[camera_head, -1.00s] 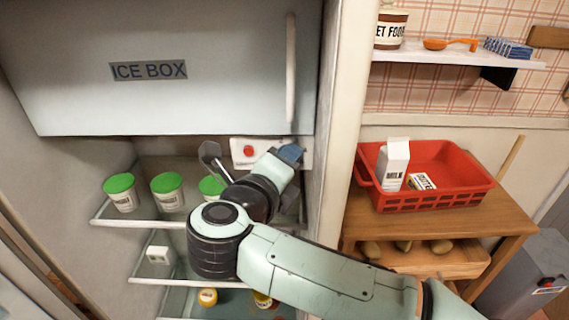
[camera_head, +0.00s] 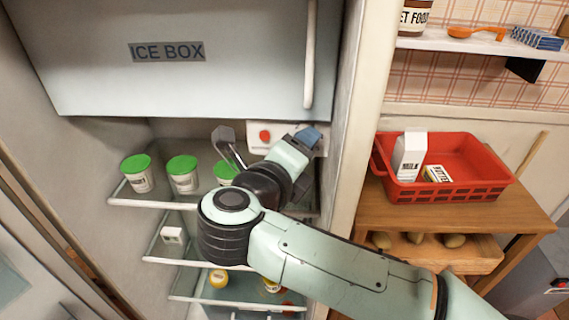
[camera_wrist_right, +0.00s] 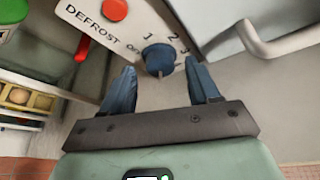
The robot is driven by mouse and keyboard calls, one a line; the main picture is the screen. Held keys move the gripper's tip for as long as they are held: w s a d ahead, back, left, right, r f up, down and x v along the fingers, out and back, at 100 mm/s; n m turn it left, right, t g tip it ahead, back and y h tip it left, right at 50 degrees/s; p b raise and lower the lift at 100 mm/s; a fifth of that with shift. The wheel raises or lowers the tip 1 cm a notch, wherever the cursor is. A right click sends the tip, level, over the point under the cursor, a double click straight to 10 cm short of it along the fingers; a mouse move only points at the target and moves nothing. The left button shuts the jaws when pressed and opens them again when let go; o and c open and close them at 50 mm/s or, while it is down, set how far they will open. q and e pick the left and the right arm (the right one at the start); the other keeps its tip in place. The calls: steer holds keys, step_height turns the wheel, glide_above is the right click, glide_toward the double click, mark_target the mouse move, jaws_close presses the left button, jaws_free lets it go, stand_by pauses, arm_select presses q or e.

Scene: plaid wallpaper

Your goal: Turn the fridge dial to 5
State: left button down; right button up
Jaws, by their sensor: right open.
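The fridge dial (camera_wrist_right: 159,59) is a round blue knob on a white panel (camera_wrist_right: 88,12) with "Off", 1, 2 and 3 visible around it. The higher numbers are out of sight, and I cannot tell where its pointer stands. My right gripper (camera_wrist_right: 161,84) is open, its two blue fingers on either side of the dial, which sits at about fingertip level. I cannot tell if they touch it. In the head view, my right gripper (camera_head: 306,137) is at the panel under the ice box and covers the dial area. My left gripper is not in view.
A red defrost button (camera_wrist_right: 114,9) is left of the dial. The ice box door (camera_head: 200,80) with its handle (camera_head: 310,55) is just above. Green-lidded tubs (camera_head: 137,172) stand on the shelf below. A red crate (camera_head: 455,190) sits on a wooden table (camera_head: 505,215) outside, right.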

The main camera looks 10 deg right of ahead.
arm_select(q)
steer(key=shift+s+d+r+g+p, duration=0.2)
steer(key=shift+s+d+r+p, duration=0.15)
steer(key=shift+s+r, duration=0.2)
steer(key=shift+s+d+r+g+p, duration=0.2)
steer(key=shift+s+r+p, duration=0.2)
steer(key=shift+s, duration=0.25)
arm_select(e)
steer(key=v, duration=1.2)
steer(key=shift+s, duration=0.1)
